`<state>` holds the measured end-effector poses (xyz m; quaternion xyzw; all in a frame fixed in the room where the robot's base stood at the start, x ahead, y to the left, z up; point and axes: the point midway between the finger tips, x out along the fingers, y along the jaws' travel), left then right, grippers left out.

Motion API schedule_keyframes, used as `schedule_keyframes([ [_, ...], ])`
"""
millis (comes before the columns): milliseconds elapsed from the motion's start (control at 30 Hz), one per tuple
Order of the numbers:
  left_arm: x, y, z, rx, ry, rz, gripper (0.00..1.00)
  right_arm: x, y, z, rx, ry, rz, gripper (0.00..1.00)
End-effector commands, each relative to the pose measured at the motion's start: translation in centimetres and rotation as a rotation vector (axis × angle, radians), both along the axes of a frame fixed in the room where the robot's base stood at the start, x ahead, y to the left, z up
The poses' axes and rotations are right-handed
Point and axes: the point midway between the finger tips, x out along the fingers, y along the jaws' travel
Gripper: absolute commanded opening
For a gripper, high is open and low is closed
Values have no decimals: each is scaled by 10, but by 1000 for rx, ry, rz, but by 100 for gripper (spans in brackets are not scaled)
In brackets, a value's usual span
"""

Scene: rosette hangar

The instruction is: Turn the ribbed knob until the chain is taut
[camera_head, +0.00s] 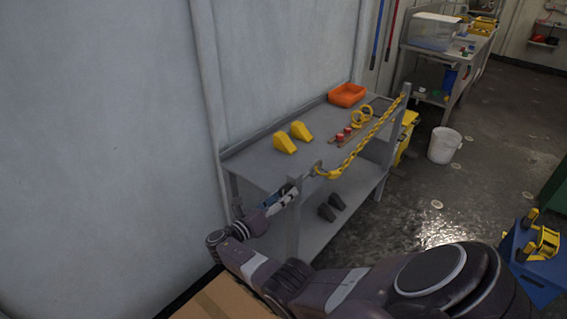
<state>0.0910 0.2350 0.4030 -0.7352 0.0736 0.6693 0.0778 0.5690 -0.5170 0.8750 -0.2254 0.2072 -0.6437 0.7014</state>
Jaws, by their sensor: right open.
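The yellow chain (372,137) runs along the right edge of a grey workbench (262,165), from a far post (405,91) to a near post (294,186). It bends slightly near its near end, by a small dark fitting (318,168) beside the near post. I cannot clearly make out the ribbed knob; the near post's outer side is partly covered by my right gripper. My right gripper (285,198) is open at the near post, with its fingertips close to or touching it; contact is unclear. My left gripper is out of view.
Two yellow wedges (292,137), an orange tray (347,95), yellow rings (361,116) and small red-topped items (343,134) sit on the bench. Dark wedges (331,206) lie on its lower shelf. A white bucket (444,145) stands on the floor. A wall (100,150) is close on the left.

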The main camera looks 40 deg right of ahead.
Motion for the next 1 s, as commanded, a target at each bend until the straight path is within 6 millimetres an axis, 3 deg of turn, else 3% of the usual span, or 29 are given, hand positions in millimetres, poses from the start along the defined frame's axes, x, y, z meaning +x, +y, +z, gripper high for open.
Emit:
schedule_keyframes([
  [333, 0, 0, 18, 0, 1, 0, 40, 0, 0, 3, -42, 472, -1, 48],
  [533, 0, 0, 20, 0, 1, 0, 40, 0, 0, 1, -63, 714, 0, 48],
  [800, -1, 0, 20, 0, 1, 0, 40, 1, 0, 1, -75, 868, 1, 48],
  [1000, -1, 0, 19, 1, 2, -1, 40, 1, 0, 1, -103, 1189, -1, 48],
])
